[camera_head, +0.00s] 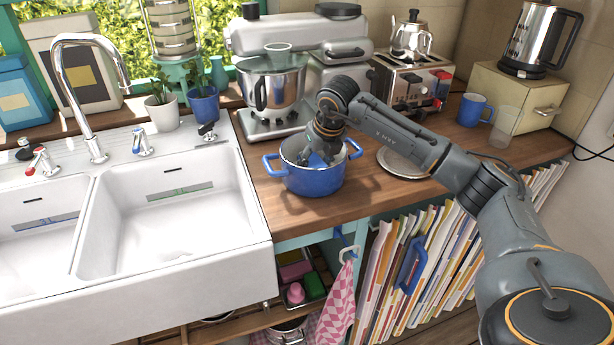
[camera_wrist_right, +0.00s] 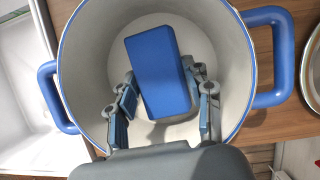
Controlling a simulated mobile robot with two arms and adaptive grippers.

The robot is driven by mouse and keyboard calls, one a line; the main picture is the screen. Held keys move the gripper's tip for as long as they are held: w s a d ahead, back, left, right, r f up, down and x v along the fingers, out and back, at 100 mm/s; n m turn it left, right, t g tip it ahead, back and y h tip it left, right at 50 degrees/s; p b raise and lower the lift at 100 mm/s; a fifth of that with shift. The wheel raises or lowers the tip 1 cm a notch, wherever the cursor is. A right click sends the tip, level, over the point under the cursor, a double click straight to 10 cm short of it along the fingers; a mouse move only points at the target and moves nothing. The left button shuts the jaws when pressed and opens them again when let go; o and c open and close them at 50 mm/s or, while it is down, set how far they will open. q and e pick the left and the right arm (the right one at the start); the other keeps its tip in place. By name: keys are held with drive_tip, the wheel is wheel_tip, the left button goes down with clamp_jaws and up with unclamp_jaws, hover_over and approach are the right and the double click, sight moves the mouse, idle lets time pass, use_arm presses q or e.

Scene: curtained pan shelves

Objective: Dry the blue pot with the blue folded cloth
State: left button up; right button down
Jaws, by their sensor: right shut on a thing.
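The blue pot (camera_head: 313,181) stands upright on the wooden counter, right of the sink, with a blue handle on each side. Its pale inside (camera_wrist_right: 93,45) fills most of the right wrist view. My right gripper (camera_head: 322,155) reaches down into the pot from above. In the right wrist view it is shut on the blue folded cloth (camera_wrist_right: 158,65), a thick blue block between its fingers. The cloth is over the pot's floor; whether it touches the floor or wall I cannot tell. In the head view the cloth is mostly hidden by the gripper and pot rim. My left gripper is not in view.
A double white sink (camera_head: 180,222) with a faucet lies left of the pot. A stand mixer (camera_head: 275,85) is close behind it. A round plate (camera_head: 398,160), toaster (camera_head: 411,85), blue mug (camera_head: 474,110) and glass (camera_head: 505,126) stand to the right. A checkered towel (camera_head: 338,305) hangs below.

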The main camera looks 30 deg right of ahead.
drive_tip(key=shift+w+a+r, duration=0.1)
drive_tip(key=shift+a+r, duration=0.1)
drive_tip(key=shift+a, duration=0.35)
drive_tip(key=shift+w+a+r, duration=0.1)
drive_tip(key=shift+a+r, duration=0.05)
drive_tip(key=shift+a, duration=0.4)
wheel_tip(320, 180, up, 14)
drive_tip(key=p, duration=1)
